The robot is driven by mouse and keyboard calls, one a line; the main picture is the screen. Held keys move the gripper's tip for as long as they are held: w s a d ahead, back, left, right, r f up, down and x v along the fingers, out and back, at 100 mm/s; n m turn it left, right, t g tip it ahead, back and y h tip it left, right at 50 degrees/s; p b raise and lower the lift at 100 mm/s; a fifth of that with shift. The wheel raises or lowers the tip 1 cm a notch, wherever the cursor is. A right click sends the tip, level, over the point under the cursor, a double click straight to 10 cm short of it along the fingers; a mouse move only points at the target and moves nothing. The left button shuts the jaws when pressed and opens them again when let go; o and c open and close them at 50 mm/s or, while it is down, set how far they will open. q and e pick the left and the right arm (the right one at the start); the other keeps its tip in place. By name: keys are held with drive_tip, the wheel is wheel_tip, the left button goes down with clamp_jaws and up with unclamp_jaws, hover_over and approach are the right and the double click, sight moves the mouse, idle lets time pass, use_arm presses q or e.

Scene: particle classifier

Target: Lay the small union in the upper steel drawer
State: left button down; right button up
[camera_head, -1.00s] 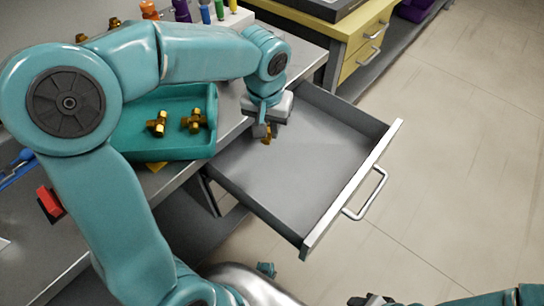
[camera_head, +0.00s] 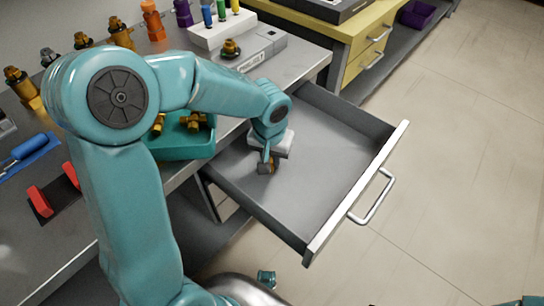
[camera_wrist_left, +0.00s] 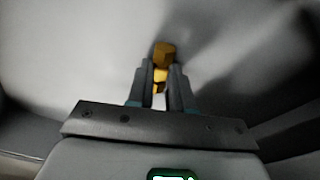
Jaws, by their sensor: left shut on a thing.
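The upper steel drawer (camera_head: 330,150) is pulled out from the bench, with a grey floor, a pale front and a bar handle. My left gripper (camera_head: 267,166) is inside the drawer's outline, near its bench-side left part. It is shut on the small brass union (camera_head: 271,168). In the left wrist view the union (camera_wrist_left: 164,54) sticks out between the two fingertips of my left gripper (camera_wrist_left: 160,74), over the grey drawer floor. I cannot tell whether the union touches the floor.
A teal tray (camera_head: 185,148) with brass fittings sits on the bench (camera_head: 60,215), partly behind my left arm. A grey device (camera_head: 252,55) holding a brass fitting, and several more fittings, stand at the back. Yellow drawers (camera_head: 362,50) stand beyond. The rest of the drawer floor is clear.

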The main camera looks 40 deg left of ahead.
use_arm(q)
drive_tip(key=shift+f, duration=0.25)
drive_tip(key=c, duration=1)
unclamp_jaws()
drive_tip(key=shift+r, duration=0.15)
drive_tip(key=shift+r, duration=0.2)
drive_tip(key=r+p, duration=0.1)
drive_tip(key=r, duration=0.3)
drive_tip(key=s+r+p, duration=0.1)
drive_tip(key=r, duration=0.3)
drive_tip(key=r+p, duration=0.1)
drive_tip(key=r, duration=0.2)
drive_tip(key=shift+s+d+r, duration=0.2)
drive_tip(key=shift+r, duration=0.2)
drive_tip(key=shift+s, duration=0.1)
